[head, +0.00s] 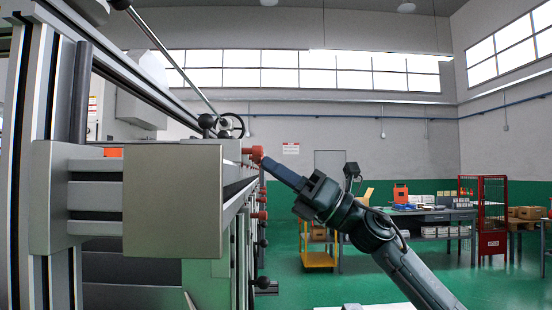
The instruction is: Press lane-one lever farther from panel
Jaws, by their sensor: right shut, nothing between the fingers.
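An orange-red lever (253,151) sticks out from the right side of the machine frame, near its top. My right gripper (266,162) is shut, with its fingertips at this lever. They look to be touching it, but the depth is hard to judge. More orange-red levers or knobs (260,215) sit lower on the same side of the machine. A plain grey-beige panel (173,201) faces me in the left half of the view. I cannot tell which lever belongs to lane one. My left gripper is not in view.
The machine frame (35,150) with rails fills the left side. A dark handwheel (232,125) and a slanted rod stand above it. A workbench (430,212), a yellow cart (319,255) and a red cage (490,215) stand far back. Green floor between is clear.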

